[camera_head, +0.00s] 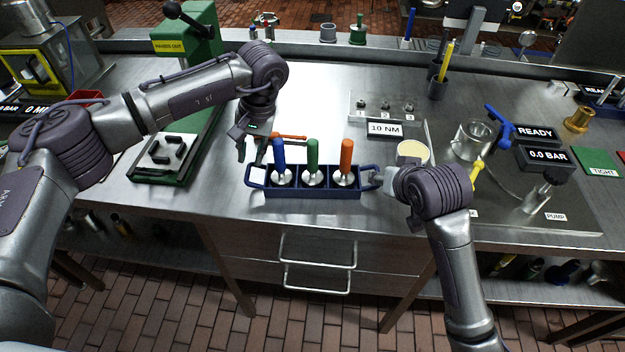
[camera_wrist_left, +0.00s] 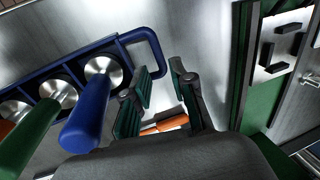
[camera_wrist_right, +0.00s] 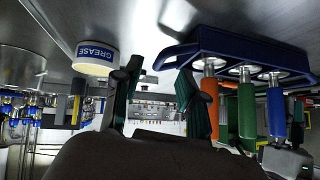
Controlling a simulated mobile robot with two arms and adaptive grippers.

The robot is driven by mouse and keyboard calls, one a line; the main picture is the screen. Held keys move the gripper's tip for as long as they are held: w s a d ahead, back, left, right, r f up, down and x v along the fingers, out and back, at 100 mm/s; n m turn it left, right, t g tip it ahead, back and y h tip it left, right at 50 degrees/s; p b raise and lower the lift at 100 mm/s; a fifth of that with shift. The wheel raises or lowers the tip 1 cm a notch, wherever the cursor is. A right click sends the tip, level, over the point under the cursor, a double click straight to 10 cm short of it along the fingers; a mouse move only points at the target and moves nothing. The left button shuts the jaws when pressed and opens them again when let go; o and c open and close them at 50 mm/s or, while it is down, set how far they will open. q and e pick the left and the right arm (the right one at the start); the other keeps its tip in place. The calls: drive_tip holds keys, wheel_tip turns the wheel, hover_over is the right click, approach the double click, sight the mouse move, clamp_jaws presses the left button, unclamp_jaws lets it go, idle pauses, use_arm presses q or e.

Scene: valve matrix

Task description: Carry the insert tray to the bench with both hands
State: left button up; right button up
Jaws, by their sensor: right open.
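The insert tray (camera_head: 312,192) is dark blue and sits on the bench near its front edge, with a loop handle at each end. It holds three inserts, with blue (camera_head: 279,158), green (camera_head: 312,156) and orange (camera_head: 346,156) handles. My left gripper (camera_head: 243,145) is open and empty near the tray's left end; in the left wrist view its fingertips (camera_wrist_left: 160,80) are close to the left loop handle (camera_wrist_left: 157,48). My right gripper (camera_head: 382,180) is open beside the tray's right end; in the right wrist view the tray (camera_wrist_right: 240,47) handle lies just beyond its fingertips (camera_wrist_right: 158,82).
A grease tin (camera_head: 412,150) stands just behind my right gripper. An orange-handled tool (camera_head: 291,136) lies behind the tray. A green hand press (camera_head: 190,110) stands to the left. A 10 NM sign (camera_head: 384,129) stands behind the tray. Bare bench surface (camera_head: 310,85) lies farther back.

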sight(249, 167)
use_arm(q)
drive_tip(key=x, duration=0.5)
drive_tip(key=shift+a+f, duration=0.1)
drive_tip(key=shift+f, duration=0.25)
use_arm(e)
drive_tip(key=x, duration=0.5)
drive_tip(key=shift+w+f, duration=0.2)
drive_tip(key=shift+f, duration=0.05)
use_arm(q)
clamp_jaws()
use_arm(e)
drive_tip(key=c, duration=0.5)
clamp_jaws()
